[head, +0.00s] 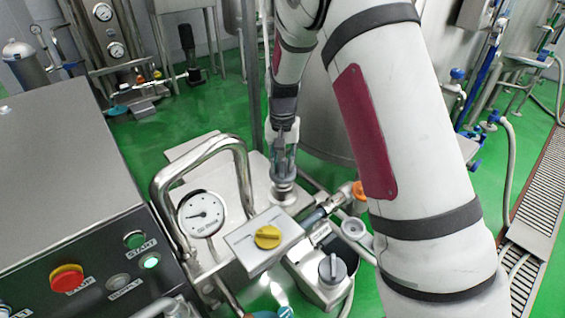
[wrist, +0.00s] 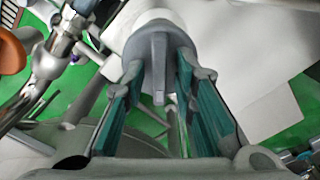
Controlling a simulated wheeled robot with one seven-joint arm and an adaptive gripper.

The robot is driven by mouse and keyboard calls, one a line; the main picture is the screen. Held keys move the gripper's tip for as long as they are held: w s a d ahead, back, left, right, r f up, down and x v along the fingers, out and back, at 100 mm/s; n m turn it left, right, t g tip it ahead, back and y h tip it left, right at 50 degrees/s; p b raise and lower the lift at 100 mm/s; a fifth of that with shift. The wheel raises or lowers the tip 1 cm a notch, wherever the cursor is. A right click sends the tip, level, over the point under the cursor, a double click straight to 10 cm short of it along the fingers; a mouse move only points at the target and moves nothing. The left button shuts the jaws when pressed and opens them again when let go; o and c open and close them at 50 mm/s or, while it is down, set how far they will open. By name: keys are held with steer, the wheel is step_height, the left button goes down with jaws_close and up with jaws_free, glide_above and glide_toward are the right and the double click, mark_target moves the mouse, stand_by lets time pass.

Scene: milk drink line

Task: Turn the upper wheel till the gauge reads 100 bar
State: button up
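The upper wheel is a grey round knob with a raised bar across its face, and it shows close up in the wrist view (wrist: 158,55). In the head view it sits under my gripper (head: 284,165) and is mostly hidden. My gripper's two teal-padded fingers (wrist: 158,85) stand on either side of the knob. I cannot tell whether they press on it or only stand around it.
A yellow knob (head: 267,237) sits on a pale box beside the gauge. A lower grey knob (head: 332,270) stands to its right. A control panel with a red button (head: 67,278) fills the left. The bent steel handle (head: 243,170) rises left of my gripper.

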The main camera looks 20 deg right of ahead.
mark_target(283, 165)
steer(key=shift+r, duration=0.1)
step_height(283, 165, up, 12)
stand_by(0.7)
stand_by(3.2)
